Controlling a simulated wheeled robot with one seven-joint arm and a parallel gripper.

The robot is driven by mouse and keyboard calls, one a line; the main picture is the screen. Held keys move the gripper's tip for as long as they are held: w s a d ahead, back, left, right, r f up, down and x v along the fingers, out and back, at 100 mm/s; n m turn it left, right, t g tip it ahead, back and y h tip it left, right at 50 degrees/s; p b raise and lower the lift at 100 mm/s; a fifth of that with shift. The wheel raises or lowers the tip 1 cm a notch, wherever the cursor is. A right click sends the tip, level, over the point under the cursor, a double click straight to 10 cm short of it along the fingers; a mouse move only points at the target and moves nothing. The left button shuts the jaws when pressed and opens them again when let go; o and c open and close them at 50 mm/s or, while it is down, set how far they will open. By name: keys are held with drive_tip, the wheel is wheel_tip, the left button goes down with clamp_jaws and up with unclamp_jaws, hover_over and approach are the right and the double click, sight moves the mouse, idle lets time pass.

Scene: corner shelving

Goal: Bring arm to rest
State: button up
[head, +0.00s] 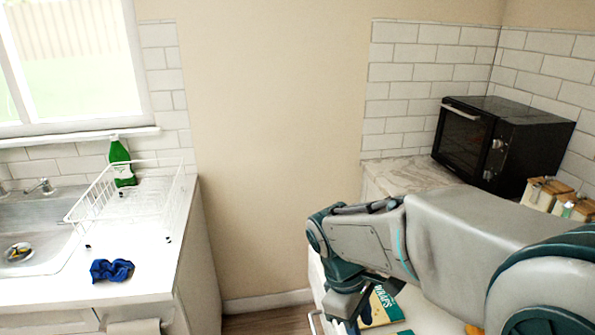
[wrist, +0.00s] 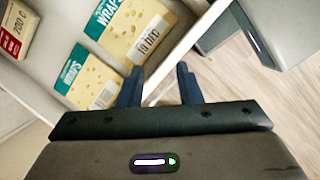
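My arm reaches in from the right in the head view, bent at the elbow, with its end pointing down. My gripper (wrist: 160,80) shows at the bottom of the wrist view. Its two dark fingers are apart with nothing between them, so it is open. In the head view my gripper (head: 347,302) is partly hidden by my arm. It hangs at the left side of an open drawer (wrist: 172,78), whose pale wall edge passes behind the fingers in the wrist view. How far the fingers are from that edge I cannot tell.
A black oven (head: 500,140) and wooden-lidded canisters (head: 545,192) stand on the right counter. A dish rack (head: 130,205), green bottle (head: 121,162) and blue cloth (head: 111,270) are left. Bare floor (head: 270,317) lies between.

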drive_tip(key=s+d+r+m+t+y, duration=0.3)
drive_tip(key=s+m+t, duration=0.1)
drive_tip(key=m, duration=0.7)
drive_tip(key=shift+s+d, duration=0.35)
drive_tip(key=shift+s, duration=0.3)
